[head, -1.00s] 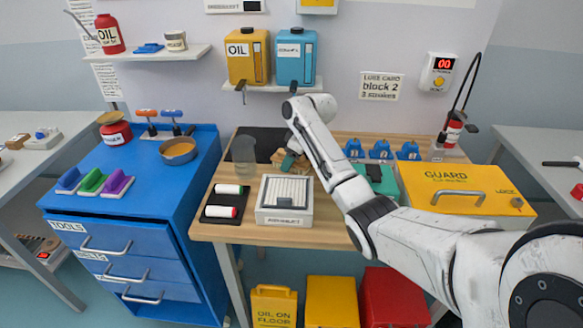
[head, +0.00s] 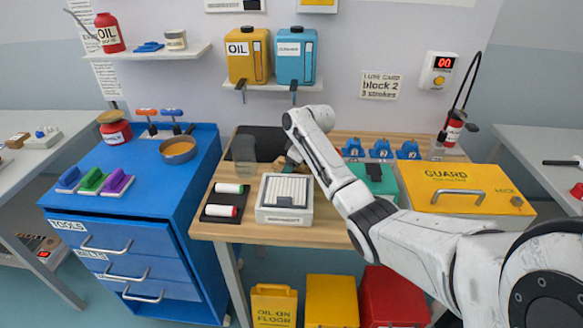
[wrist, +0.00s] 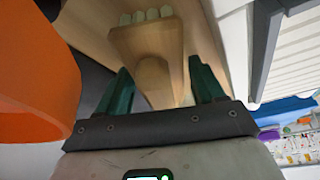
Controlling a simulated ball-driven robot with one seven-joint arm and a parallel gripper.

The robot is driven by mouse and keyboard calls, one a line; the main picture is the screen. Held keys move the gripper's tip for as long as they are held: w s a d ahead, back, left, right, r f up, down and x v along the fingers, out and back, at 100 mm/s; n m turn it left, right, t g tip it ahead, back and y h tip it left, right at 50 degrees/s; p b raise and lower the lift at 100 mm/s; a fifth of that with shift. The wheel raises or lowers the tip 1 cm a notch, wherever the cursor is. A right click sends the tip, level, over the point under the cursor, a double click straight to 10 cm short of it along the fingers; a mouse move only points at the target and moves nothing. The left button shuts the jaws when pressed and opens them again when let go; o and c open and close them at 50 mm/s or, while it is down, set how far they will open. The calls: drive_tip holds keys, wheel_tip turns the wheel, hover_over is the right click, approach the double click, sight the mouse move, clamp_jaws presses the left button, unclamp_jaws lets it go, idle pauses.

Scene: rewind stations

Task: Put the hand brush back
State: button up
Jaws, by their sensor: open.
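In the wrist view, a wooden piece that looks like the hand brush (wrist: 153,72) has a tapered handle and pale tufts at its far end. My gripper (wrist: 161,88) is open, with one green finger on each side of the handle. Gaps show between the fingers and the wood, so it is not clamped. In the head view, my gripper (head: 283,164) is low over the wooden bench, behind the white ridged box (head: 285,192). The brush is mostly hidden there by my arm.
A teal box (head: 378,180) and the yellow guard (head: 465,186) are to the right. A large orange shape (wrist: 35,75) fills the wrist view's left; I cannot tell what it is.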

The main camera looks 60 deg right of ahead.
drive_tip(key=v, duration=1.2)
drive_tip(key=shift+r, duration=0.2)
